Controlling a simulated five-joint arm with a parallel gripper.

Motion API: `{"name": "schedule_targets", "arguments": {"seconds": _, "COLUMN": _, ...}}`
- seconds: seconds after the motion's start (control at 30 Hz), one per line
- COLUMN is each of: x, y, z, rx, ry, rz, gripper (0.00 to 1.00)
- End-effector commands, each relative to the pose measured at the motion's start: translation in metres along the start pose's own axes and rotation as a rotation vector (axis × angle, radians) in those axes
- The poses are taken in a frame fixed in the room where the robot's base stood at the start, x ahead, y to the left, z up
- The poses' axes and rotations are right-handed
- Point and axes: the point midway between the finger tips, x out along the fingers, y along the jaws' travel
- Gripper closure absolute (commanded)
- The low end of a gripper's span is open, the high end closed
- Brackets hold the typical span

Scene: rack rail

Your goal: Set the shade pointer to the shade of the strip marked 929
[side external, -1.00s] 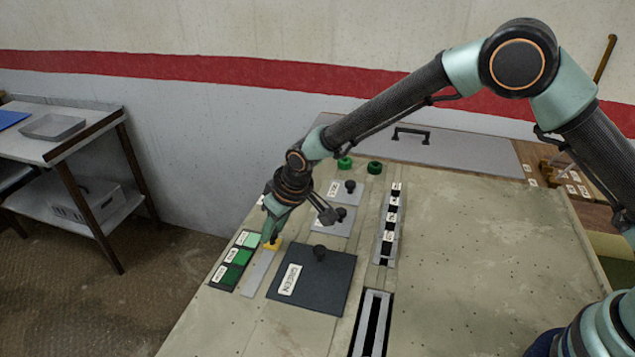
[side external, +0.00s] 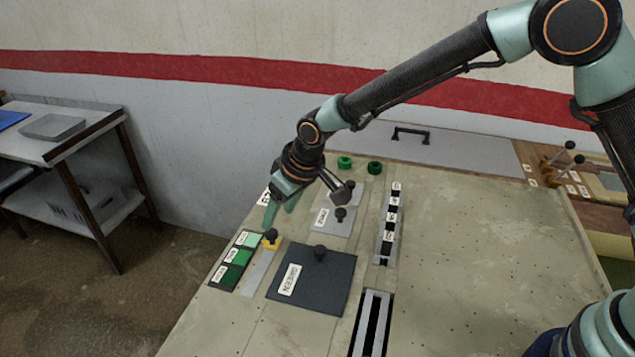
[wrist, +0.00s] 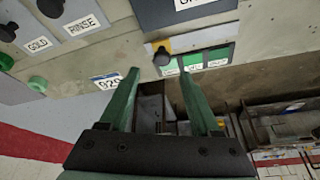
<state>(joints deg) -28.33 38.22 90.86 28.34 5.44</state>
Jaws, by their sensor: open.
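The shade pointer is a yellow slider (side external: 270,244) with a black knob, at the far end of its grey track (side external: 259,270). It sits beside the lightest patch of the green shade chart (side external: 236,258); the knob and slider also show in the wrist view (wrist: 161,57). The chart has three green patches, darkening toward the near end. A label reading 929 (wrist: 107,82) lies near the bench edge in the wrist view; no strip shows clearly with it. My gripper (side external: 275,216) is open and empty, above and beyond the knob, clear of it.
A dark lid marked GREEN (side external: 325,285) with a black knob lies right of the track. Grey plates with knobs, marked GOLD (wrist: 38,45) and RINSE (wrist: 82,26), and green round pieces (side external: 345,162) stand farther back.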

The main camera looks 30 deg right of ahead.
Motion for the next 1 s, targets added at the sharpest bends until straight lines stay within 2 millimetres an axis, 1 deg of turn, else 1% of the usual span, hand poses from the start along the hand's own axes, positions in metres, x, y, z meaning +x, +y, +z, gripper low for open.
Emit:
{"name": "schedule_targets", "arguments": {"seconds": 0.03, "x": -0.011, "y": 0.0, "z": -0.002, "rx": 0.0, "ry": 0.005, "rz": 0.0, "gripper": 0.36}}
{"name": "schedule_targets", "arguments": {"seconds": 0.1, "x": -0.024, "y": 0.0, "z": -0.001, "rx": 0.0, "ry": 0.005, "rz": 0.0, "gripper": 0.36}}
{"name": "schedule_targets", "arguments": {"seconds": 0.3, "x": -0.052, "y": 0.001, "z": -0.001, "rx": 0.001, "ry": 0.005, "rz": 0.0, "gripper": 0.36}}
{"name": "schedule_targets", "arguments": {"seconds": 0.4, "x": -0.061, "y": 0.001, "z": -0.001, "rx": 0.001, "ry": 0.004, "rz": 0.0, "gripper": 0.36}}
{"name": "schedule_targets", "arguments": {"seconds": 0.5, "x": -0.064, "y": 0.001, "z": -0.001, "rx": 0.001, "ry": 0.002, "rz": 0.0, "gripper": 0.36}}
{"name": "schedule_targets", "arguments": {"seconds": 0.87, "x": -0.067, "y": 0.002, "z": -0.001, "rx": 0.003, "ry": 0.003, "rz": 0.001, "gripper": 0.36}}
{"name": "schedule_targets", "arguments": {"seconds": 0.97, "x": -0.078, "y": 0.01, "z": 0.0, "rx": 0.014, "ry": 0.009, "rz": 0.007, "gripper": 0.36}}
{"name": "schedule_targets", "arguments": {"seconds": 1.0, "x": -0.086, "y": 0.017, "z": 0.002, "rx": 0.024, "ry": 0.013, "rz": 0.011, "gripper": 0.36}}
